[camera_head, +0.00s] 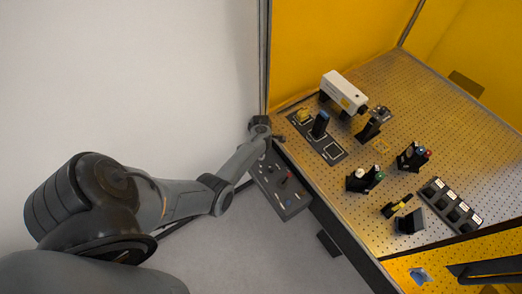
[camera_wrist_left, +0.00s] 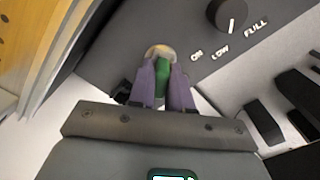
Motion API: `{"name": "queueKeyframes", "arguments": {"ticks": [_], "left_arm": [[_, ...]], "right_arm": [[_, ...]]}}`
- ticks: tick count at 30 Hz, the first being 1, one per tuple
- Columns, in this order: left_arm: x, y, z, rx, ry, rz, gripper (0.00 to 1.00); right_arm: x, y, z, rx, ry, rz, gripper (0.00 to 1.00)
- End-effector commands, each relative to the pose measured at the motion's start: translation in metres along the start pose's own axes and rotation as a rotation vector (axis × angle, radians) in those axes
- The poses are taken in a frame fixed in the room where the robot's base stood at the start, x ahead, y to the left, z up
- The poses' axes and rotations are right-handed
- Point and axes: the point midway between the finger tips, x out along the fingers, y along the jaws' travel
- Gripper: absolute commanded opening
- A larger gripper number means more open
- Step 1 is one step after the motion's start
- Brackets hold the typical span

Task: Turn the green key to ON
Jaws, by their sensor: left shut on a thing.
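The green key (camera_wrist_left: 163,66) sits in a round metallic lock on a dark control panel (camera_wrist_left: 120,35) in the left wrist view. My left gripper (camera_wrist_left: 164,82) has its two purple fingers closed on either side of the key. The white word ON stands on the panel to the right of the key. The key's exact angle is hard to tell between the fingers. In the head view my left gripper (camera_head: 276,138) is at the far end of the control panel (camera_head: 273,187), and the key cannot be made out there. My right gripper is not in view.
A black knob (camera_wrist_left: 231,14) with a white pointer is on the panel, near the words LOW and FULL. A perforated optical table (camera_head: 400,140) with several mounts and a white instrument (camera_head: 343,92) lies right of the panel. Yellow walls (camera_head: 330,40) stand behind.

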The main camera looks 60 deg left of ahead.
Motion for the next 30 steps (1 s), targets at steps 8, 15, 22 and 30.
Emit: {"name": "queueKeyframes", "arguments": {"ticks": [8,15,22,30], "left_arm": [[0.0022,-0.0016,0.0003,-0.202,0.0,-0.003,0.0],[0.0028,-0.0019,-0.0001,-0.209,0.001,-0.003,0.0],[0.0034,-0.0017,0.0005,-0.389,0.0,-0.004,0.0],[0.0042,-0.003,-0.0006,-0.418,0.003,-0.005,0.0]], "right_arm": [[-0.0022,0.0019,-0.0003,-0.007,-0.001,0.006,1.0],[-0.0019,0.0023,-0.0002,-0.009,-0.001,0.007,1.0],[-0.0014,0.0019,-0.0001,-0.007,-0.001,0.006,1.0],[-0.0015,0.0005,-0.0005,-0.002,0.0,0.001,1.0]]}}
